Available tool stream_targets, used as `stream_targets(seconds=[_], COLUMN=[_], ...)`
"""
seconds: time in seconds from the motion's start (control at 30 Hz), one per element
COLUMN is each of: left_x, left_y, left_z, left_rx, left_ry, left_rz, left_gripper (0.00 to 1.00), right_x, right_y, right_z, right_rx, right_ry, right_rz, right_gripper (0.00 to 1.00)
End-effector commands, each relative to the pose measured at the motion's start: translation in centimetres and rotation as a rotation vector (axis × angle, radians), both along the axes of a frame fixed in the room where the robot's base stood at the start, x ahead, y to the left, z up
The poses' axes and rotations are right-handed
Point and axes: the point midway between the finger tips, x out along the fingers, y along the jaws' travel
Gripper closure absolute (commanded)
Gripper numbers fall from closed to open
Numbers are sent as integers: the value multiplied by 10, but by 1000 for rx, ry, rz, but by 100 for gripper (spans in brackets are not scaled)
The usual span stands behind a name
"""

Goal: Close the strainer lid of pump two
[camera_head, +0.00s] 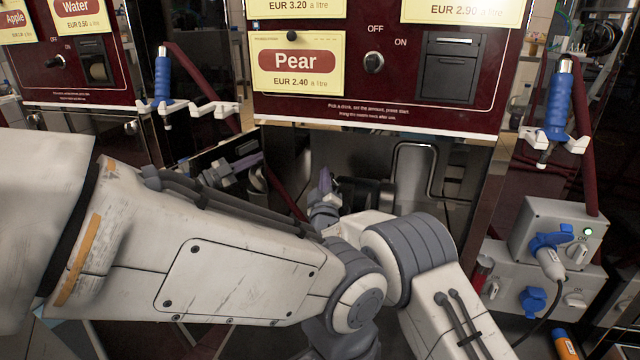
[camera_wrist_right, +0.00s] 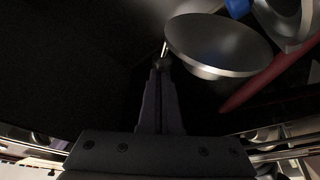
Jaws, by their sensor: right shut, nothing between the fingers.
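My right gripper (camera_wrist_right: 161,66) is shut and empty in the wrist view, its dark fingers together. Beside its tips is a round, shiny metal lid-like disc (camera_wrist_right: 222,48), tilted, with a thin bright rod near its left rim. I cannot tell whether the tips touch it. In the head view, the right gripper (camera_head: 325,182) shows small, with purple-grey fingers in the dark bay under the Pear panel (camera_head: 298,62). My own arm hides the lower bay, and the strainer does not show clearly there. My left gripper is not identifiable in view.
A metal ring (camera_wrist_right: 288,18) and a red hose (camera_wrist_right: 268,78) lie right of the disc. Blue nozzles (camera_head: 161,78) and (camera_head: 558,105) hang beside the bay. A grey socket box (camera_head: 552,232) with blue plugs stands right. A gripper-like shape at left appears mirrored in a panel.

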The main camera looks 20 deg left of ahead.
Motion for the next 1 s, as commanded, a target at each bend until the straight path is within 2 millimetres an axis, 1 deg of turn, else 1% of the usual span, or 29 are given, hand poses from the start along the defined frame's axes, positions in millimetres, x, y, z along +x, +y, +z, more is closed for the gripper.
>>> stream_targets(seconds=[0.03,0.13,0.5,0.7,0.8,1.0], left_x=[0,0,0,0,0,0], left_y=[0,0,0,0,0,0], left_z=[-5,-10,-30,-36,-37,-39], left_rx=[0,0,0,0,0,0], left_ry=[0,0,0,0,0,0], left_rz=[0,0,0,0,0,0], left_gripper=[50,50,50,50,50,50], right_x=[-1,-2,0,1,1,2], right_y=[1,-3,-35,-47,-51,-56], right_z=[-6,-10,-34,-47,-52,-59], right_rx=[43,136,478,630,690,686], right_ry=[3,9,29,38,41,41], right_rz=[7,13,13,14,12,12], right_gripper=[100,100,100,100,100,100])
